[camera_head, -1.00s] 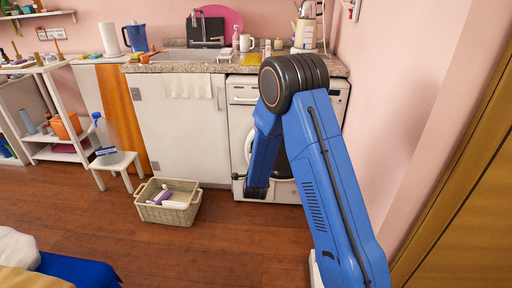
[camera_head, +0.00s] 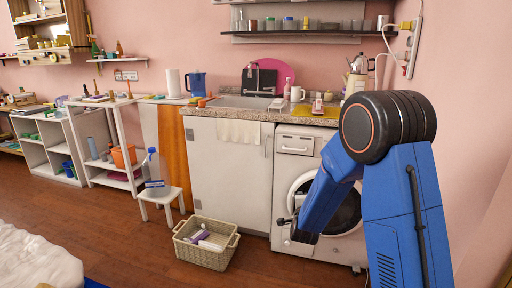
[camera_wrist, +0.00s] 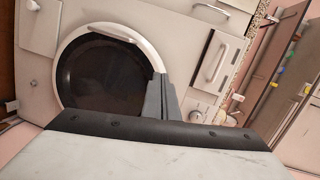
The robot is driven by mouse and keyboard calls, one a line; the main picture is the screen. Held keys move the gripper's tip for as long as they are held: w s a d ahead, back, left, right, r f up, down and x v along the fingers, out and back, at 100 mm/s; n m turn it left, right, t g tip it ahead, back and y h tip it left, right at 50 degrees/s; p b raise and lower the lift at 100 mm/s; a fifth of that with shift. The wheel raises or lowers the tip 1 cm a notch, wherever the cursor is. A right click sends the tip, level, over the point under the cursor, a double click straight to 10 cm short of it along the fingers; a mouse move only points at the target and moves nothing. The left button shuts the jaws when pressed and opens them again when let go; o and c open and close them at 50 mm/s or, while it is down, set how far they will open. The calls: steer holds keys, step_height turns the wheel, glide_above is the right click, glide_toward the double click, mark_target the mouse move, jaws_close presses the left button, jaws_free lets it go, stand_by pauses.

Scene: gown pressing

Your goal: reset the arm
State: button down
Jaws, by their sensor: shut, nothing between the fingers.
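My blue arm (camera_head: 400,205) stands at the right of the head view, bent at a large dark elbow joint, with the forearm pointing down in front of the washing machine (camera_head: 295,142). My gripper (camera_head: 284,220) shows only as a small dark piece left of the forearm's lower end. In the wrist view my gripper (camera_wrist: 160,98) is shut and empty, its grey fingers together before the washing machine's round door (camera_wrist: 100,75). I cannot tell the gap between fingers and door.
A wicker basket (camera_head: 206,257) with several items sits on the floor left of the machine. A white stool (camera_head: 162,196) stands beside the cabinet (camera_head: 228,178). A white cloth-covered surface (camera_head: 35,262) is at lower left.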

steer(key=s+d+r+n+g+y, duration=0.1)
steer(key=s+r+n+g+y, duration=0.15)
steer(key=s+r+n, duration=0.55)
steer(key=s+d+r+n+g+y, duration=0.1)
steer(key=s+r+n+g, duration=0.2)
steer(key=s, duration=0.9)
steer(key=s+d+n+g, duration=0.2)
steer(key=s+n, duration=0.1)
steer(key=s, duration=1.3)
steer(key=s+d+r+n+g, duration=0.1)
steer(key=s+d+n+g, duration=0.2)
steer(key=s, duration=1.3)
steer(key=shift+d+r+n+g+h, duration=0.25)
steer(key=shift+n+g+h, duration=0.1)
steer(key=shift+n+h, duration=0.15)
steer(key=shift+s, duration=0.1)
